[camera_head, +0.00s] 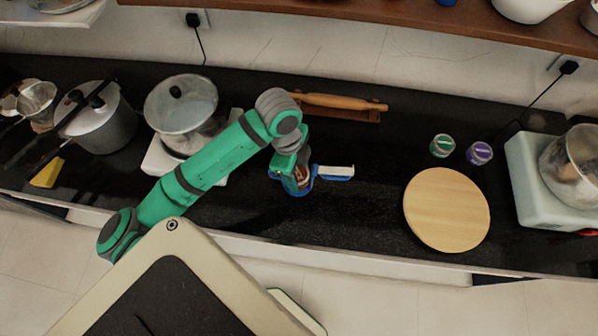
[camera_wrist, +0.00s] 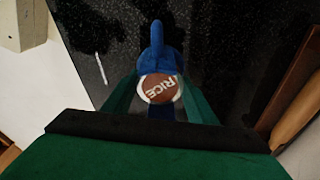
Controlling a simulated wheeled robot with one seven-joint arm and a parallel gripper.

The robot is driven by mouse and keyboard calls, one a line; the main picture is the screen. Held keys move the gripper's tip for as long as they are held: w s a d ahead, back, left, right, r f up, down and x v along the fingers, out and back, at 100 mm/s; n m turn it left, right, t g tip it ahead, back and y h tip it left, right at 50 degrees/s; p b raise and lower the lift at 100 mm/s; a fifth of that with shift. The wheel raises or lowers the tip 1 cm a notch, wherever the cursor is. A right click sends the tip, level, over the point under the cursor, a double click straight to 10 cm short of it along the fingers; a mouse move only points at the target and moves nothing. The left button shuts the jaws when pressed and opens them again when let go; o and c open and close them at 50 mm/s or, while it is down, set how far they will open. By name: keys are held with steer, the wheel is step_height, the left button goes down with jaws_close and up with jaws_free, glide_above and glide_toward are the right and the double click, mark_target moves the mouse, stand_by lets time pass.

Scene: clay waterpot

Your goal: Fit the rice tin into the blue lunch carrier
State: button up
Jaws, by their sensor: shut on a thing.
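The rice tin shows in the wrist view as a round brown lid (camera_wrist: 160,88) with a white rim and the word RICE. My gripper (camera_wrist: 160,97) is shut on it, with a green finger on either side. The blue lunch carrier (camera_wrist: 157,48) shows around and beyond the tin, with an upright part above it in the picture. In the head view, my gripper (camera_head: 297,178) is over the carrier's blue base (camera_head: 299,191), with part of the tin between the fingers. The fingers hide the tin's lower part, so I cannot tell how deep it sits.
A blue piece with a white top (camera_head: 335,172) lies right of the carrier. A round wooden board (camera_head: 447,210) and two small jars, green (camera_head: 442,146) and purple (camera_head: 480,153), are farther right. A pot (camera_head: 182,108) stands left; a rolling pin (camera_head: 340,103) lies behind.

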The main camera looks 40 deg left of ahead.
steer(key=shift+f, duration=0.6)
stand_by(0.3)
steer(key=o, duration=1.7)
steer(key=shift+o, duration=0.2)
